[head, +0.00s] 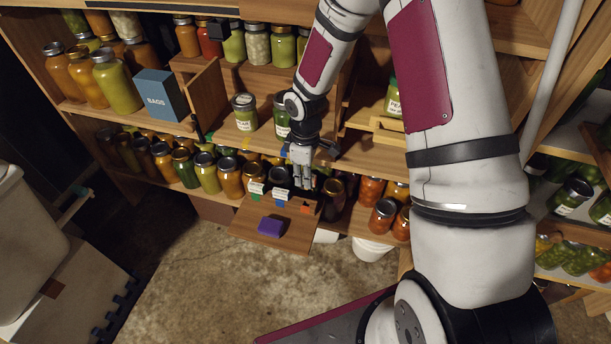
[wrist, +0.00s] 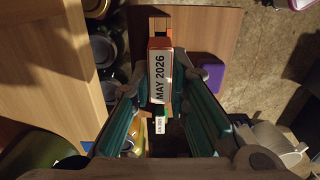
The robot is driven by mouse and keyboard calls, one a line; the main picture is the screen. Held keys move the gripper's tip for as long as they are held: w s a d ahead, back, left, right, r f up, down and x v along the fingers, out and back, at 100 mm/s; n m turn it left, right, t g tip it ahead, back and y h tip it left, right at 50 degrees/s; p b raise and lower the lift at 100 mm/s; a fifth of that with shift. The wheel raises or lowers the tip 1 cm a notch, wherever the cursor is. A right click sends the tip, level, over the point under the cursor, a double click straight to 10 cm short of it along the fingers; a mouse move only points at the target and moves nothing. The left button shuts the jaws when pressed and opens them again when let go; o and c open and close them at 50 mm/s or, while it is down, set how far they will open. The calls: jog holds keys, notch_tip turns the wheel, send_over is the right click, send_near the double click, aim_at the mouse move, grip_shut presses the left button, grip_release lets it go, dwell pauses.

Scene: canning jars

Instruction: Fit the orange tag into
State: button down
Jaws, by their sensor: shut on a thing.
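My gripper (head: 303,181) points down over the right part of a wooden board. In the wrist view, its teal-padded fingers (wrist: 166,82) are shut on the orange tag (wrist: 158,43), whose white face reads "MAY 2026". An orange-brown piece (wrist: 160,23) shows on the board beyond the tag. In the head view, a small orange piece (head: 305,209) shows at the board's right, below the fingertips; I cannot tell whether it is the tag or a fitting. White-labelled pieces with a green base (head: 256,190) and a blue base (head: 281,196) stand to its left.
The wooden board (head: 245,232) bears a purple block (head: 271,226) near its front. Shelves of filled jars (head: 228,175) stand close behind and beside my gripper. A blue "BAGS" box (head: 162,96) is on the upper left shelf. The floor (head: 200,290) in front is open.

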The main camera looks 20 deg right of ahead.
dwell(0.3)
jog(key=shift+f+b, duration=2.1)
jog(key=shift+f, duration=1.05)
jog(key=shift+f+b, duration=1.1)
jog(key=shift+f, duration=0.6)
dwell(0.9)
jog(key=c, duration=1.5)
grip_release()
jog(key=shift+o, duration=0.2)
jog(key=shift+r, duration=0.1)
notch_tip(320, 180, up, 12)
jog(key=shift+f, duration=0.1)
